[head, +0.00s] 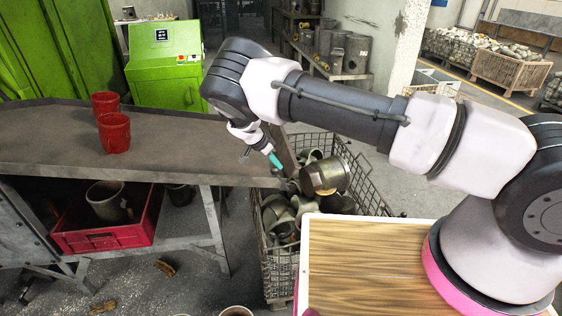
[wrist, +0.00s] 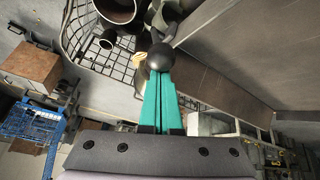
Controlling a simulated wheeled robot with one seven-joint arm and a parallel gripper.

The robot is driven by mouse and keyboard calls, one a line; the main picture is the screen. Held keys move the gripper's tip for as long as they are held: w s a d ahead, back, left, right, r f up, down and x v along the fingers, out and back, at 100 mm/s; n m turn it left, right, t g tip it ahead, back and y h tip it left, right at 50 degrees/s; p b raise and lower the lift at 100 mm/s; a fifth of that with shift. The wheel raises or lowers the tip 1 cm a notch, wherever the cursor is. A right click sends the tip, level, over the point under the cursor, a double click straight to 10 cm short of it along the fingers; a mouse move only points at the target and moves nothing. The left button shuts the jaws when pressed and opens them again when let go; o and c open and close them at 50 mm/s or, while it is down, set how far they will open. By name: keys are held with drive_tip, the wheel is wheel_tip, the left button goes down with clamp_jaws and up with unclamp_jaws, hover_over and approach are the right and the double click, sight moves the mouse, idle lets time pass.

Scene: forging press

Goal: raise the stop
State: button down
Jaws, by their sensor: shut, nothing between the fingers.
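My gripper (head: 274,160) is at the right end of the metal table, above the wire basket. Its teal fingers (wrist: 158,102) are shut together with nothing between them. In the wrist view a dark round knob (wrist: 160,57) sits right at the fingertips; I cannot tell whether they touch it or are just apart. The knob hides the very tips. I take the knob to be part of the stop, but its lever is not clearly seen. A grey upright plate (head: 281,148) stands at the table's right end.
The wire basket (head: 361,182) below holds several metal parts. Two red cups (head: 115,133) (head: 105,103) stand on the metal table (head: 50,150). A red crate (head: 130,232) is under it. A green cabinet (head: 165,82) stands behind.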

drive_tip(key=shift+s+a+f, duration=0.25)
drive_tip(key=shift+a+f, duration=0.1)
drive_tip(key=shift+a, duration=0.3)
drive_tip(key=shift+s+a+f, duration=0.3)
drive_tip(key=shift+a+f, duration=0.05)
drive_tip(key=shift+a, duration=0.35)
drive_tip(key=shift+s+a+f, duration=0.25)
drive_tip(key=shift+a+f, duration=0.1)
drive_tip(key=shift+a, duration=0.3)
drive_tip(key=w+d+r, duration=0.3)
drive_tip(key=w, duration=0.1)
drive_tip(key=s+a+r, duration=0.4)
drive_tip(key=a+r, duration=0.1)
drive_tip(key=a, duration=0.2)
drive_tip(key=shift+a+r, duration=0.15)
drive_tip(key=shift+a, duration=0.2)
